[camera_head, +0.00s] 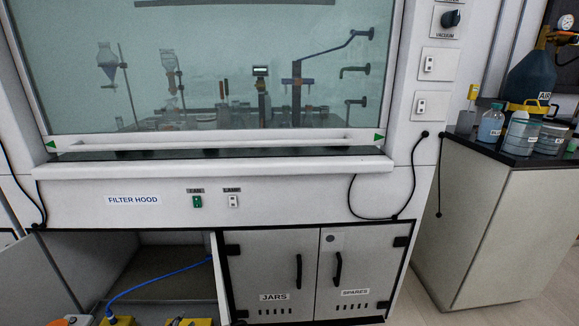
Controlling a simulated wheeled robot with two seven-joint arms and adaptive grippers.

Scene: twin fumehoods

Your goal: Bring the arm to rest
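Neither of my arms nor grippers can be made out in the head view. The fumehood labelled FILTER HOOD (290,205) fills most of the view. Its glass sash (215,80) is down, with its lower rail (215,141) just above the dark sill (230,153). Behind the glass stand glassware and stands, blurred by the pane.
Under the hood, the left cupboard (165,260) is open, its door (55,275) swung out left. The JARS (265,275) and SPARES (355,272) doors are shut. A blue cable (160,276) runs to yellow items (190,322) cut off below. A bottle-laden counter (510,165) stands right.

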